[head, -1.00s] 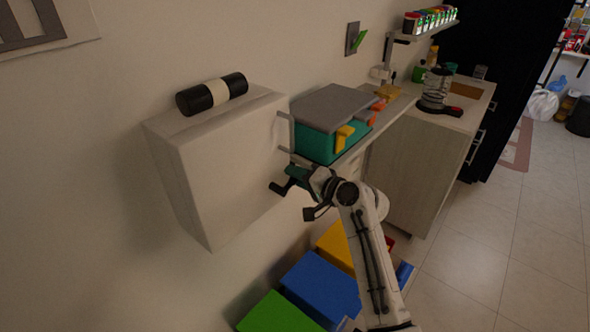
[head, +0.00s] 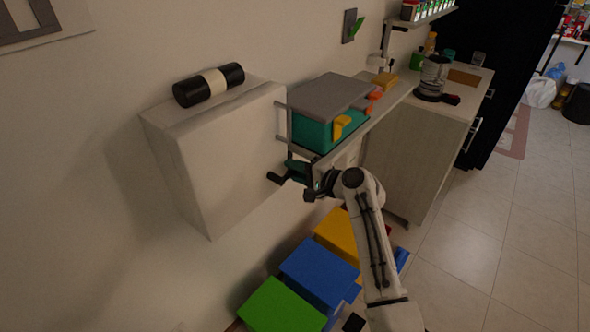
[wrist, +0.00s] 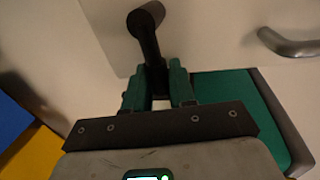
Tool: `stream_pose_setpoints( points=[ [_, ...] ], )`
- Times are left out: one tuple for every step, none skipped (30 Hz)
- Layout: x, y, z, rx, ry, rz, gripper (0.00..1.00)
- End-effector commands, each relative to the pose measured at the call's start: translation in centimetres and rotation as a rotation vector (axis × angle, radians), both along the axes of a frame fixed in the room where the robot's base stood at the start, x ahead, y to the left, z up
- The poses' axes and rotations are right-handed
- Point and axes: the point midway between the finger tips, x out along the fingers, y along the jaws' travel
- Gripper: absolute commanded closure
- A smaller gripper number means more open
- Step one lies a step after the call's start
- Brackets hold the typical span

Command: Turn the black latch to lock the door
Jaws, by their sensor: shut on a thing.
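The black latch (wrist: 147,36) sticks out from the white door (head: 232,160) of the wall cabinet, near the door's right edge. In the wrist view its round end is at the top and its bar runs down between my fingers. In the head view only the latch's dark end (head: 273,178) shows, left of my gripper (head: 293,172). My gripper, with teal fingers, also shows in the wrist view (wrist: 158,80). It is shut on the latch bar, and the fingers hide the bar's lower part.
A teal box (head: 318,132) with a grey lid sits on a shelf just right of the cabinet, close above my gripper. A black-and-white cylinder (head: 209,85) lies on the cabinet. Green (head: 281,307), blue (head: 318,274) and yellow (head: 337,232) boxes are below. Open floor lies right.

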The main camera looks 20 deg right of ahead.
Motion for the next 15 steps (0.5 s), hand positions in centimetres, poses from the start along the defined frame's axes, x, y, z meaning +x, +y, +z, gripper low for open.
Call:
stream_pose_setpoints(
  points=[
    [-0.14,-0.08,-0.49,-0.001,0.008,0.000,1.00],
    [-0.14,-0.08,-0.50,-0.001,0.008,0.000,1.00],
    [-0.14,-0.08,-0.52,-0.001,0.008,0.000,1.00],
    [-0.14,-0.08,-0.54,-0.002,0.009,0.000,1.00],
    [-0.15,-0.07,-0.56,-0.002,0.009,0.000,1.00],
    [-0.15,-0.08,-0.58,-0.002,0.009,-0.001,0.72],
    [-0.15,-0.08,-0.57,-0.002,0.009,-0.001,0.69],
    [-0.15,-0.08,-0.56,-0.002,0.009,-0.001,0.66],
    [-0.14,-0.08,-0.53,-0.003,0.009,-0.001,0.62],
    [-0.13,-0.08,-0.51,-0.002,0.008,-0.001,0.59],
    [-0.12,-0.07,-0.48,-0.002,0.008,-0.001,0.58],
    [-0.12,-0.06,-0.44,-0.002,0.007,0.000,0.58],
    [-0.11,-0.06,-0.41,-0.002,0.007,0.000,0.58],
    [-0.11,-0.05,-0.38,-0.002,0.006,0.000,0.58],
    [-0.09,-0.04,-0.36,-0.002,0.006,0.000,0.58]
  ],
)
